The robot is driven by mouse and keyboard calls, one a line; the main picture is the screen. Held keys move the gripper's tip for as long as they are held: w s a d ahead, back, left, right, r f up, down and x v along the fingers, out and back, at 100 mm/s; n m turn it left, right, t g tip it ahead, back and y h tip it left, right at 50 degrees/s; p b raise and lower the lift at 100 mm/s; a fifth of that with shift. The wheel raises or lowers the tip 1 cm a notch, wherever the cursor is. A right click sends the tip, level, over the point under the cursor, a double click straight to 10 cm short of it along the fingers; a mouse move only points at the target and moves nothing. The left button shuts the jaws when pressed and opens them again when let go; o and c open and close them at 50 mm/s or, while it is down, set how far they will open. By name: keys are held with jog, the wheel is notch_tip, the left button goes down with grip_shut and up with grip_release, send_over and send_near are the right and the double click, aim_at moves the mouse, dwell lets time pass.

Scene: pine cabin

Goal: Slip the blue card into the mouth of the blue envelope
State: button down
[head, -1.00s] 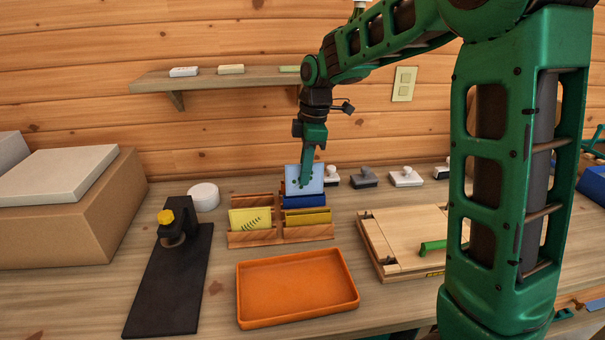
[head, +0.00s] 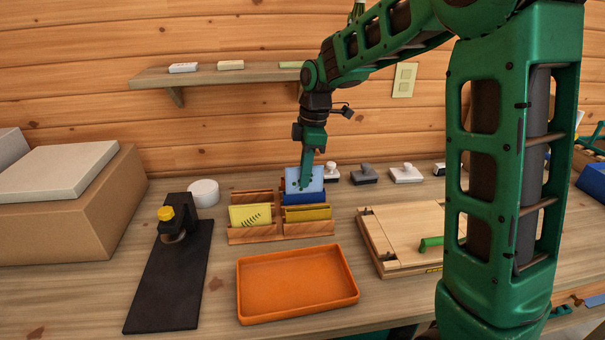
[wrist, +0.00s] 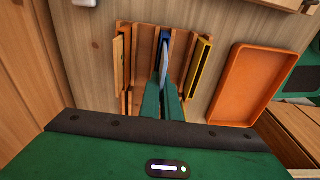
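The light blue card (head: 313,180) with a dark leaf print stands upright in my gripper (head: 307,180). My gripper is shut on it, with one finger across its face. The dark blue envelope (head: 303,197) stands in the wooden rack (head: 308,232), directly below the card. The card's lower edge is hidden at the envelope's top edge. In the wrist view the card (wrist: 165,68) is a thin strip between the fingertips, close beside the envelope (wrist: 165,42). I cannot tell how deep the card is in the mouth.
A yellow leaf-print card (head: 250,216) and an olive-yellow envelope (head: 307,213) stand in nearby rack slots. An orange tray (head: 297,285) lies in front. A black stand press (head: 172,270) is left, a wooden board (head: 400,235) right, and several stamps (head: 364,175) stand behind.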

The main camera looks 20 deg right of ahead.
jog(key=shift+f, duration=0.95)
jog(key=shift+r, duration=0.15)
jog(key=shift+r, duration=1.8)
jog(key=shift+f, duration=0.15)
jog(key=shift+f, duration=0.35)
jog(key=shift+f, duration=1.45)
jog(key=shift+r, duration=0.15)
